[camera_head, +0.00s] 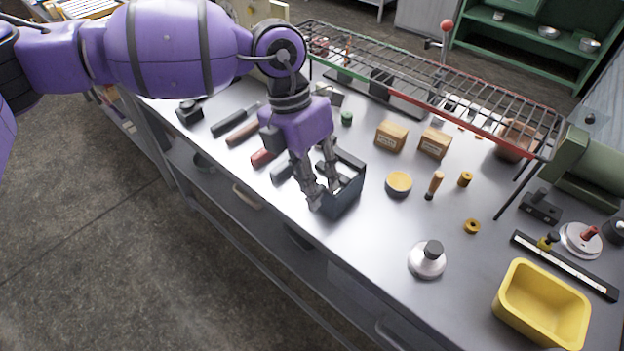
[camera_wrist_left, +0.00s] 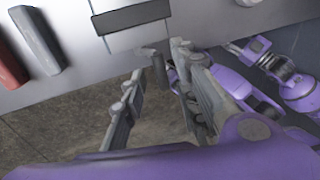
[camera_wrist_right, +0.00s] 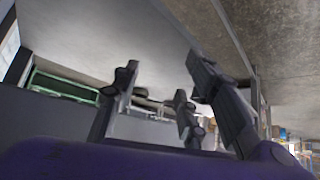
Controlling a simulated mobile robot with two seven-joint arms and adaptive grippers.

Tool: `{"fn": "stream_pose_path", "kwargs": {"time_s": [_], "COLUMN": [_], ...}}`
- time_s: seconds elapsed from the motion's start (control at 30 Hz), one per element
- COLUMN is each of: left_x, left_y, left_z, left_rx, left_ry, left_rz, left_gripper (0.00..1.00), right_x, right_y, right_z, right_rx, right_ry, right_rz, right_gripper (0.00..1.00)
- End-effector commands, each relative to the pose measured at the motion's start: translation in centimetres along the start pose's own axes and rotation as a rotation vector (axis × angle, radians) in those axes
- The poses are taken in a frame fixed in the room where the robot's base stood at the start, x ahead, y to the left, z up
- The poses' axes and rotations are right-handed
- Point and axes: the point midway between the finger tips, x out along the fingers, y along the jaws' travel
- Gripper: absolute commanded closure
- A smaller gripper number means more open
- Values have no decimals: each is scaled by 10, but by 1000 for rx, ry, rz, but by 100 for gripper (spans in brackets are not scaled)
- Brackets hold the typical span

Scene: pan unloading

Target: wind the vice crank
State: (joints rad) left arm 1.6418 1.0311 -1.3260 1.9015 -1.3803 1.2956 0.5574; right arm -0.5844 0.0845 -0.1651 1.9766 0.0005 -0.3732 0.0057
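The vice (camera_head: 345,192) is a dark blue-grey block at the front edge of the metal workbench. My left gripper (camera_head: 322,190) points down at the vice's near side. In its wrist view its fingers (camera_wrist_left: 158,72) are apart, with the crank handle between their tips; I cannot tell whether they touch it. My right gripper (camera_wrist_right: 165,85) has its fingers apart and nothing visible between them; it is outside the head view.
Hand tools (camera_head: 243,132) lie left of the vice. Right of it are a round yellow-topped tin (camera_head: 398,184), two cardboard boxes (camera_head: 391,136), a metal disc with a black knob (camera_head: 427,260) and a yellow bin (camera_head: 541,306). A wire rack (camera_head: 430,85) spans the back.

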Motion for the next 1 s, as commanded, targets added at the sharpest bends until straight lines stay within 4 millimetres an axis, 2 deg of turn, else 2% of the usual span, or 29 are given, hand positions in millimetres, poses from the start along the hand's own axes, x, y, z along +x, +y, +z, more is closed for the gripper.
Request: {"fn": "stream_pose_path", "kwargs": {"time_s": [0.03,0.2,0.27,0.67,1.0], "left_x": [0,0,0,0,0], "left_y": [0,0,0,5,21], "left_z": [0,0,0,0,0], "left_rx": [0,0,0,-6,-10], "left_ry": [0,0,0,2,3], "left_rz": [0,0,0,-48,-273], "left_gripper": [72,94,100,100,100], "right_x": [0,0,0,1,5], "right_y": [1,1,1,0,-1], "right_z": [0,0,0,2,13], "right_rx": [-1,-3,-3,1,6], "right_ry": [0,-1,-1,-2,-11], "right_rz": [0,1,1,0,3], "right_gripper": [60,60,60,60,60]}}
